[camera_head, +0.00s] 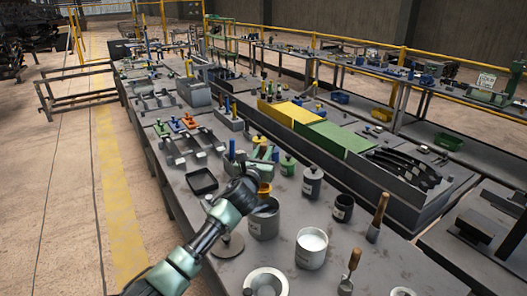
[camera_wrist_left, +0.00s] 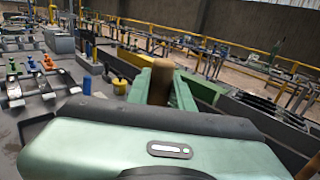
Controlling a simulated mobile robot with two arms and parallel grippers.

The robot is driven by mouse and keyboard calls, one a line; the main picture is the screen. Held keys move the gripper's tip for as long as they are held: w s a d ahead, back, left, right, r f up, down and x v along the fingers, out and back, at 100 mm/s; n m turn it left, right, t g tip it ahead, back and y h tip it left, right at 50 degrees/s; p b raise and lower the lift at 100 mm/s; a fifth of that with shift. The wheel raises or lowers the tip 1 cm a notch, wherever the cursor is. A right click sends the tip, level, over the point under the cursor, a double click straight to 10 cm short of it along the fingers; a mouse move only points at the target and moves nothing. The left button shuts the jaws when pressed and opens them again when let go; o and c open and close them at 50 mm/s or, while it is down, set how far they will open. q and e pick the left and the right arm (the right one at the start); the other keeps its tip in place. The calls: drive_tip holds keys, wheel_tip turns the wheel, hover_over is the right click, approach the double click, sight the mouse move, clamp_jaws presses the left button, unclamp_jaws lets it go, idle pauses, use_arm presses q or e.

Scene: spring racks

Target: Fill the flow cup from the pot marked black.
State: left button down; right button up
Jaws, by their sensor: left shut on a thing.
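My left gripper (camera_head: 262,158) reaches in from the lower left in the head view, above the bench. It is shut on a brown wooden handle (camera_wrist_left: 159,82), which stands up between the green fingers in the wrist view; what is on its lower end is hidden. Just below and right of the gripper stands a grey labelled pot (camera_head: 264,222) with dark contents. A second pot (camera_head: 311,252) has white contents. Two smaller dark labelled pots (camera_head: 312,183) (camera_head: 343,207) stand behind to the right. The labels are too small to read. I cannot pick out the flow cup for certain.
An orange round thing (camera_head: 265,188) sits beside the gripper, partly hidden. A black tray (camera_head: 201,183) lies to its left. A wooden-handled brush (camera_head: 378,215) and another wooden-handled tool (camera_head: 352,265) stand at the right. A grey ring-shaped dish (camera_head: 266,281) is at the front.

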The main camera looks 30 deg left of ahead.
sight(262, 190)
use_arm(q)
drive_tip(key=shift+f+b, duration=0.3)
drive_tip(key=shift+f, duration=0.4)
drive_tip(key=shift+s+f, duration=0.1)
drive_tip(key=shift+f, duration=0.2)
wheel_tip(262, 190, down, 3)
drive_tip(key=b, duration=0.2)
drive_tip(key=shift+f+b, duration=0.1)
drive_tip(key=shift+b, duration=0.25)
drive_tip(key=shift+f+b, duration=0.55)
drive_tip(key=shift+f, duration=0.1)
wheel_tip(262, 190, down, 3)
drive_tip(key=shift+f+b, duration=0.1)
drive_tip(key=shift+b, duration=1.1)
drive_tip(key=shift+f+b, duration=1.7)
drive_tip(key=shift+f, duration=0.45)
use_arm(e)
wheel_tip(262, 190, down, 11)
drive_tip(key=shift+s+a+r, duration=0.15)
drive_tip(key=shift+s, duration=0.15)
drive_tip(key=shift+a, duration=0.15)
use_arm(q)
drive_tip(key=shift+r, duration=0.15)
use_arm(e)
drive_tip(key=shift+r, duration=0.1)
